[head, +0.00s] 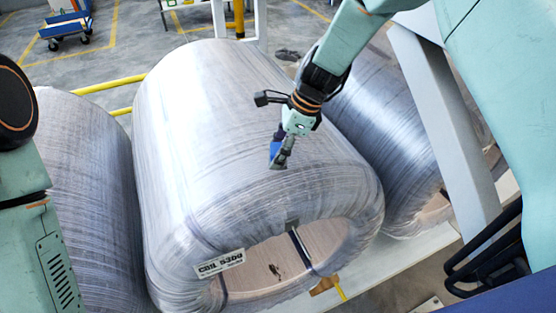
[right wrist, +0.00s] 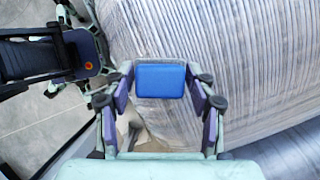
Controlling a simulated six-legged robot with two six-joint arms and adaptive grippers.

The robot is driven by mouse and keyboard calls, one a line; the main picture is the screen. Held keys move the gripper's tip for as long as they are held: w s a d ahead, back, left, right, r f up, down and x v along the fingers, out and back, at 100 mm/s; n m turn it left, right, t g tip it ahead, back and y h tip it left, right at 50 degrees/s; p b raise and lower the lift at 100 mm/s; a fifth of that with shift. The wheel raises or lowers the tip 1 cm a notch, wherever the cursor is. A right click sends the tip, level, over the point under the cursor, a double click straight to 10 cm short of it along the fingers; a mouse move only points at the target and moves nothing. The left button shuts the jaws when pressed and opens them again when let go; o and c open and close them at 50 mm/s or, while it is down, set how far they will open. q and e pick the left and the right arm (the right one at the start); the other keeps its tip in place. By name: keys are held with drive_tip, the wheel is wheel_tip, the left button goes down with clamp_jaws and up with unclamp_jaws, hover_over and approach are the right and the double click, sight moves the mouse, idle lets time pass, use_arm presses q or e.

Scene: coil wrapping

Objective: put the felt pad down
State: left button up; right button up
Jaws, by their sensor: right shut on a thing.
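The felt pad (head: 274,149) is a small blue block held between the fingers of my right gripper (head: 281,155). In the right wrist view the blue pad (right wrist: 160,81) sits between the two fingertips of my right gripper (right wrist: 160,90), with a finger at each side. The gripper is shut on it, over the upper side of the large wrapped middle coil (head: 200,130). I cannot tell whether the pad touches the coil's wrap. My left arm shows at the left edge, but its gripper is out of view.
Other wrapped coils stand to the left (head: 85,190) and right (head: 375,130). The middle coil carries a white label (head: 219,263) and dark straps at its open end. A pale grey post (head: 440,120) rises at the right. A blue cart (head: 68,22) stands far back left.

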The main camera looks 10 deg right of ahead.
drive_tip(key=f, duration=0.3)
drive_tip(key=shift+s, duration=0.2)
drive_tip(key=shift+w+f, duration=0.1)
drive_tip(key=shift+f, duration=0.1)
drive_tip(key=shift+f, duration=0.1)
drive_tip(key=o, duration=1)
drive_tip(key=v, duration=1.2)
drive_tip(key=shift+a+p, duration=0.1)
drive_tip(key=shift+p, duration=0.2)
